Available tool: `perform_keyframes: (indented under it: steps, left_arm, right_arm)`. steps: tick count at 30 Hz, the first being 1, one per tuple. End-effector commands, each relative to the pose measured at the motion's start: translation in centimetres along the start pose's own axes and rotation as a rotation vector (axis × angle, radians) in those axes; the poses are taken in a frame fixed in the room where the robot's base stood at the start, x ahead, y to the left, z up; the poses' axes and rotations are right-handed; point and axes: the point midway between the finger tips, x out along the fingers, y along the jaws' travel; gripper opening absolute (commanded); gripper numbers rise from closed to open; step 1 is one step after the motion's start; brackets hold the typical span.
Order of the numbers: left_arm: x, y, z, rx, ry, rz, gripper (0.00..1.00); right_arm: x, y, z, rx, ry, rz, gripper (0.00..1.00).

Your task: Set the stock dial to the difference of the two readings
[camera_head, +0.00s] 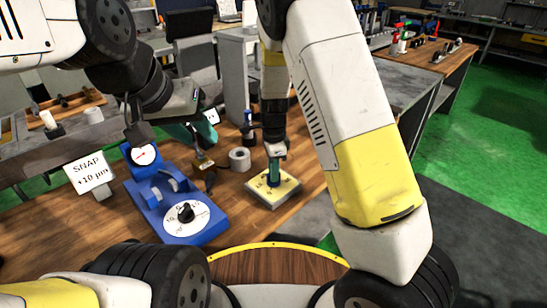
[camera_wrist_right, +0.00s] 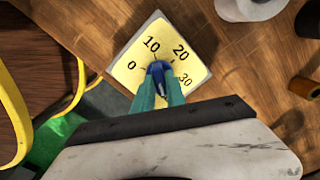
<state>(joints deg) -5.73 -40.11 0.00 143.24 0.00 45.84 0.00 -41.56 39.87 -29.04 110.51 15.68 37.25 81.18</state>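A blue gauge stand (camera_head: 150,195) carries a small round gauge with a red needle (camera_head: 143,154) and a white dial with a black knob (camera_head: 186,212). Their readings are too small to tell. A yellow dial plate (camera_head: 286,190) marked 0, 10, 20, 30 lies right of it; it also shows in the right wrist view (camera_wrist_right: 133,73). My right gripper (camera_head: 273,173) points down over the plate, its teal fingers closed around the blue knob (camera_wrist_right: 157,69). The knob's exact setting is hidden. My left gripper (camera_head: 190,133) hangs behind the gauge stand; its finger gap is unclear.
A white sign (camera_head: 89,174) reading "SNAP +10 µm" stands left of the gauge stand. A grey ring (camera_head: 240,159) and a small brown part (camera_head: 203,164) lie between stand and plate. Another bench (camera_head: 440,60) stands at the back right.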

Motion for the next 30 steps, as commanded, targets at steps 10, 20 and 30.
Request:
perform_keyframes:
  steps: [10,20,30]
  left_arm:
    - [0.0,0.0,0.0,0.0,0.0,0.0,0.36]
    - [0.0,0.0,0.0,0.0,0.0,0.0,0.36]
    - [0.0,0.0,0.0,0.0,0.0,0.0,0.36]
  right_arm:
    - [0.0,0.0,0.0,-0.001,0.0,0.0,0.36]
    - [-3.5,-0.1,0.1,-0.004,-0.002,-0.005,0.36]
    - [-7.7,-0.1,0.1,-0.002,-0.001,-0.002,0.36]
